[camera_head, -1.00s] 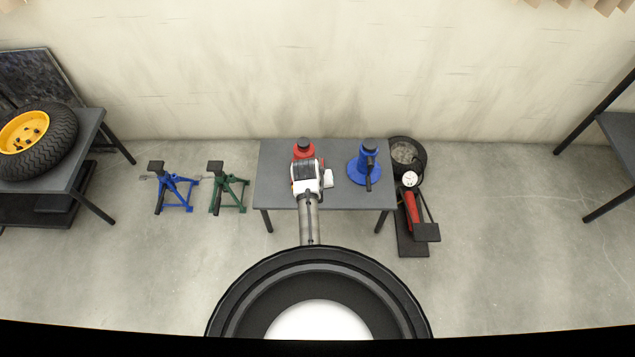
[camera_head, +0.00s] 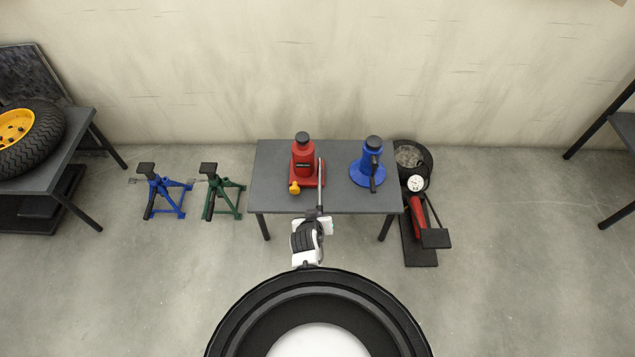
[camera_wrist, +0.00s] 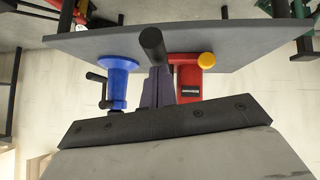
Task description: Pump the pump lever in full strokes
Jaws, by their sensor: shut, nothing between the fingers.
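A red bottle jack (camera_head: 303,160) with a yellow knob stands on the grey table and also shows upside down in the wrist view (camera_wrist: 188,80). The pump lever (camera_head: 320,178), a thin grey bar, lies along the jack's right side and points toward me. Its black grip end (camera_wrist: 152,42) is near the fingers in the wrist view. My gripper (camera_head: 318,211) is at the table's front edge, at the lever's near end. Its fingers (camera_wrist: 158,86) are shut with nothing between them. Whether they touch the lever I cannot tell.
The table (camera_head: 270,190) also carries a blue jack (camera_head: 368,165) to the right. A foot pump with gauge (camera_head: 418,205) is on the floor at right. Blue (camera_head: 165,195) and green (camera_head: 220,190) stands are on the floor at left. Floor in front of the table is mostly free.

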